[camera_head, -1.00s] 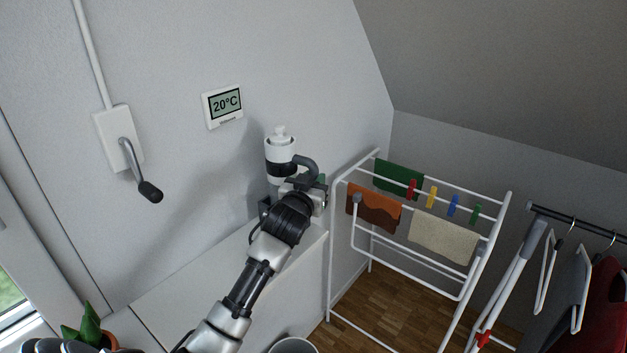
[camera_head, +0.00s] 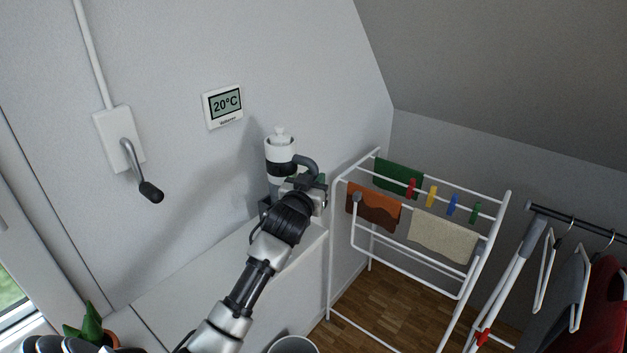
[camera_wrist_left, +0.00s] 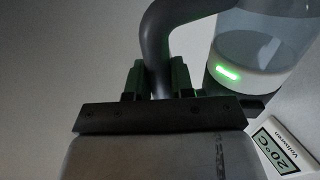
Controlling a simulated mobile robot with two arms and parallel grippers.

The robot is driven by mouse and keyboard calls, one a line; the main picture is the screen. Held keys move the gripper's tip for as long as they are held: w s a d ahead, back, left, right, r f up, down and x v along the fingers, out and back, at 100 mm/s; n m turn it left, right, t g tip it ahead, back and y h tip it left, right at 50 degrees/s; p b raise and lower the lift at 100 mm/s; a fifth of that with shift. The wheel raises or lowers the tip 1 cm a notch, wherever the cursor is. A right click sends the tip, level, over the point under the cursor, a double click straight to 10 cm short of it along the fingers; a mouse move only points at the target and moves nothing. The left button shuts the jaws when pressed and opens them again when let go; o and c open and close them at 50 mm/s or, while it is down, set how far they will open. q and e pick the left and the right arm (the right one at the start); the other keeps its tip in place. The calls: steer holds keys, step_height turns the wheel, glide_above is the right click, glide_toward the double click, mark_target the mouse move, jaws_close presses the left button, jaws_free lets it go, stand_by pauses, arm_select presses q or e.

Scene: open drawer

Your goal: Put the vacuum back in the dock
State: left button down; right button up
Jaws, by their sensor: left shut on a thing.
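The vacuum (camera_head: 279,147) is a small white and dark handheld unit, standing about upright near the wall at the end of the white ledge. My left gripper (camera_head: 312,182) is shut on its dark curved handle. In the left wrist view the gripper's fingers (camera_wrist_left: 157,80) sit on both sides of the grey handle (camera_wrist_left: 156,35). The vacuum body (camera_wrist_left: 262,45) there has a clear part and a lit green light. A dark piece (camera_head: 265,207), perhaps the dock, shows low beside the vacuum, partly hidden by my arm; I cannot tell whether they touch. My right gripper is not in view.
A thermostat (camera_head: 224,106) reading 20°C hangs on the wall left of the vacuum. A white drying rack (camera_head: 331,260) with cloths and pegs stands to the right. A crank handle (camera_head: 148,190) is at left. The ledge (camera_head: 190,285) is mostly clear.

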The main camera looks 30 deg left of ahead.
arm_select(q)
steer(key=shift+f, duration=0.2)
stand_by(0.7)
stand_by(0.4)
steer(key=c, duration=0.9)
jaws_free()
steer(key=shift+s, duration=0.1)
steer(key=shift+f, duration=0.35)
steer(key=b+v, duration=0.1)
steer(key=v, duration=0.4)
steer(key=b+v, duration=0.1)
steer(key=v, duration=0.4)
steer(key=shift+s+d+r, duration=0.1)
steer(key=shift+s+r, duration=0.15)
steer(key=shift+s, duration=0.1)
